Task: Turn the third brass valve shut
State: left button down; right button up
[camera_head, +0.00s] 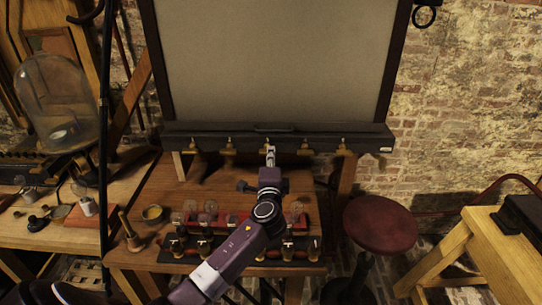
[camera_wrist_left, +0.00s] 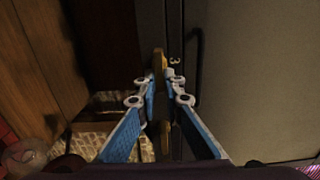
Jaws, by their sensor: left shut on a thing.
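A row of several small brass valves runs along the front of a black rail (camera_head: 365,136) under a large grey panel (camera_head: 275,60). The third valve, in the middle of the row, is mostly hidden behind my left gripper (camera_head: 270,156) in the head view. In the left wrist view, the third valve (camera_wrist_left: 158,60) is a narrow brass piece beside a figure 3 on the dark rail. My left gripper's blue-padded fingers (camera_wrist_left: 162,82) are shut on it. The second valve (camera_head: 230,146) and fourth valve (camera_head: 305,149) stand free on either side. My right gripper is not in view.
Below the rail, a wooden table (camera_head: 150,200) holds several glass jars and dark-and-brass pieces near its front, partly behind my left arm. A red stool (camera_head: 380,224) stands to the right. A glass dome (camera_head: 57,100) is at the left.

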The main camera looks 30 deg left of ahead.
pick_arm(q)
jog(key=c, duration=2.1)
grip_release()
jog(key=v, duration=1.2)
jog(key=shift+a, duration=0.1)
